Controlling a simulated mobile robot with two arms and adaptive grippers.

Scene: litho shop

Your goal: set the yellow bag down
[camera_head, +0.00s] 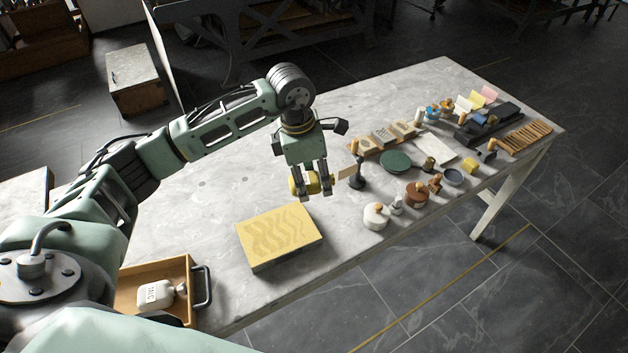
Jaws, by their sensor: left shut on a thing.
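My left gripper (312,190) is shut on the yellow bag (313,183), a small rounded yellow thing. The bag shows between and beside the fingers, which hide part of it. The gripper points down over the grey stone-topped table (220,215), behind a slab with a yellow wavy-patterned top (280,232). I cannot tell whether the bag touches the table or hangs just above it. My right gripper is not in view.
A wooden tray (128,309) with a dark handle holds a white labelled bag (155,295) at the lower left. Right of the gripper stand a dark post (357,177), a white jar (376,217), a brown pot (416,195) and a green disc (396,161). The table left of the gripper is clear.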

